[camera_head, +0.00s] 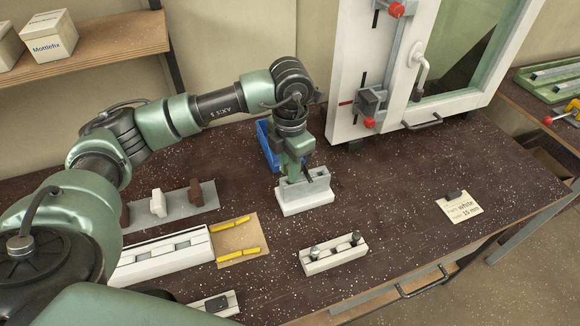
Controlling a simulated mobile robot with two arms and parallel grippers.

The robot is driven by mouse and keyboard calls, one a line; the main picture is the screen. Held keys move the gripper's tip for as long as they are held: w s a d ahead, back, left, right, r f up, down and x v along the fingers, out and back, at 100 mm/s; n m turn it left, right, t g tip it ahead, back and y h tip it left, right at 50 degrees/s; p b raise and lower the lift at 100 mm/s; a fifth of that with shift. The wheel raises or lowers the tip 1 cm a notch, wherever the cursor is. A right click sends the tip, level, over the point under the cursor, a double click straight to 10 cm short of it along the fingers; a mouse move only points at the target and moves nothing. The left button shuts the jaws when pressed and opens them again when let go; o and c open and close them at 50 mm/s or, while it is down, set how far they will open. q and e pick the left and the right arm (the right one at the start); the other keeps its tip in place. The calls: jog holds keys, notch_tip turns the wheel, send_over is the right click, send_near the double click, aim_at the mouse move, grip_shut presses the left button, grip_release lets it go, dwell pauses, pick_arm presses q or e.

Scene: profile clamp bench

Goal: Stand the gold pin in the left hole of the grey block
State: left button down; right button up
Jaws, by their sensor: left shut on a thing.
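My left gripper (292,179) points down over the pale grey block (306,204) in the middle of the bench. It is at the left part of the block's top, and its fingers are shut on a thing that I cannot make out. The gripper covers that part of the top, so the left hole does not show. I see no gold pin in this view. I cannot tell whether the fingers touch the block. My right gripper is not in view.
A blue bin (266,147) stands behind the gripper. A light block with two dark knobs (333,254) lies in front. A cardboard mat with yellow pieces (240,240) and a long white rail (155,262) are at left.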

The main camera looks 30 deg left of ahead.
pick_arm(q)
jog(key=shift+f+b, duration=0.8)
jog(key=shift+f, duration=0.15)
jog(key=shift+r, duration=0.1)
jog(key=c, duration=1.3)
grip_release()
jog(key=shift+o, duration=0.2)
jog(key=shift+r, duration=0.1)
jog(key=shift+r+p, duration=2.4)
jog(key=shift+r, duration=1.55)
jog(key=shift+f, duration=0.1)
